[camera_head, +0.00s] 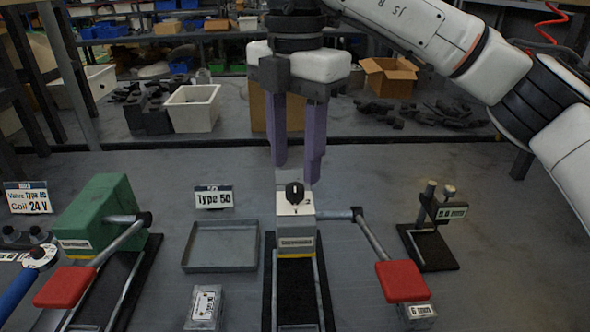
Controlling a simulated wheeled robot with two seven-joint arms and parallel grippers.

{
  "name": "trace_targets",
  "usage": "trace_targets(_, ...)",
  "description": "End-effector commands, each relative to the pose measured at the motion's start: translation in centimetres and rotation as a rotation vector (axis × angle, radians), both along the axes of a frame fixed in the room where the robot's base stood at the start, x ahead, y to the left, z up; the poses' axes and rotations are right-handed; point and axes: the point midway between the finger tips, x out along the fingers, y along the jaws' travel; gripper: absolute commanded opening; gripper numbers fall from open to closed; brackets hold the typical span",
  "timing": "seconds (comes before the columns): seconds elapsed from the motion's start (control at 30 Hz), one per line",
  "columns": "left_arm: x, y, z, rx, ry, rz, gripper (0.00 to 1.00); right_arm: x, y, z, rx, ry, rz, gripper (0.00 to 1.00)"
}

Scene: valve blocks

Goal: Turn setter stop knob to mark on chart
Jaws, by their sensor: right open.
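The black stop knob (294,190) stands on top of a pale setter block (296,228) in the middle of the table. A light pointer line shows on the knob, but its exact setting is too small to read. My right gripper (296,172) comes down from above with two purple fingers. It is open and empty, its fingertips apart and just above and behind the knob in the picture. I cannot make out a chart for certain; a card reading "Type 50" (213,198) stands behind a grey tray. My left gripper is not in view.
A grey tray (222,265) lies left of the setter. A green block (105,212) with a red-padded lever (66,286) stands further left. Another red-padded lever (401,281) reaches right from the setter. A small gauge stand (428,247) is at right.

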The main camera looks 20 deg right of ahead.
Motion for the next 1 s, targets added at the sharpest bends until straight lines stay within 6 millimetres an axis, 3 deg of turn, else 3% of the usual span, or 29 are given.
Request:
trace_targets(0.1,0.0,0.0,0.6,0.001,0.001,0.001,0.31,0.0,0.0,2.9,-0.001,-0.004,-0.002,0.42)
trace_targets(0.3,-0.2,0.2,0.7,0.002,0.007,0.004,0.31,0.0,0.0,5.7,-0.001,-0.003,-0.002,0.42)
trace_targets(1.0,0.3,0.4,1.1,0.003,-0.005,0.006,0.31,0.0,0.0,6.5,0.0,-0.001,-0.001,0.42)
